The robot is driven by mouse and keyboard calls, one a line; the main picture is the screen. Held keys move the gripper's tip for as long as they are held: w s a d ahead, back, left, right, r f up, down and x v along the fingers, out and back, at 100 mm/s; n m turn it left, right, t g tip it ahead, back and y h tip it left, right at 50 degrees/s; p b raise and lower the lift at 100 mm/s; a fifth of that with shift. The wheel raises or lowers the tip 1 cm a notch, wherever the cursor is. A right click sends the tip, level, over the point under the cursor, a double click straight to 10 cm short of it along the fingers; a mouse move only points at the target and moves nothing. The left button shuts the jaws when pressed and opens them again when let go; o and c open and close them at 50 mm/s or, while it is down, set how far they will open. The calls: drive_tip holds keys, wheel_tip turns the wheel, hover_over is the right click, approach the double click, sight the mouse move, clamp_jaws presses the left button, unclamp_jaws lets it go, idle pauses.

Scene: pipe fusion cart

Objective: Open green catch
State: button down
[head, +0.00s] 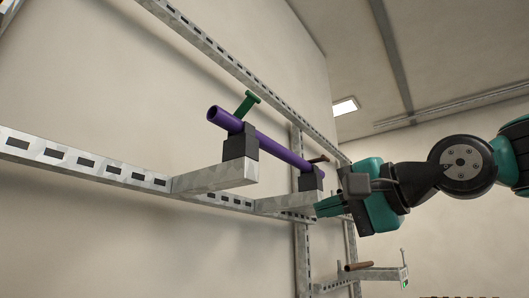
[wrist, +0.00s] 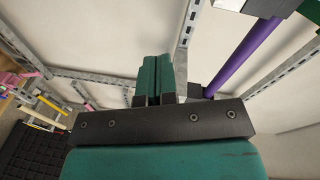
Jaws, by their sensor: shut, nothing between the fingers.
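The green catch (head: 246,102) is a T-shaped handle standing tilted up from the near dark clamp (head: 241,143). A purple pipe (head: 275,146) lies through this clamp and a farther dark clamp (head: 311,179). In the wrist view the purple pipe (wrist: 243,55) runs along the right, with a green piece (wrist: 309,9) at the top right corner. My gripper (head: 322,207) is at the far end of the pipe, below and right of the catch and well apart from it. In the wrist view its green fingers (wrist: 154,76) are together and empty.
Grey brackets (head: 215,177) stick out from slotted wall rails (head: 88,162) under the clamps. A brown handle (head: 319,159) is at the far clamp. A lower bracket (head: 375,274) carries a brown cylinder (head: 358,266). The air left of the near clamp is free.

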drive_tip(key=s+r+m+t+y+p, duration=0.1)
drive_tip(key=s+r+y, duration=0.1)
drive_tip(key=r, duration=0.7)
drive_tip(key=s+r+m+t+y, duration=0.1)
drive_tip(key=s+r+y, duration=0.2)
drive_tip(key=r, duration=0.6)
drive_tip(key=p, duration=0.9)
approach(256, 97)
drive_tip(key=shift+x, duration=3.8)
drive_tip(key=shift+s+a+r, duration=0.1)
drive_tip(key=shift+r, duration=0.1)
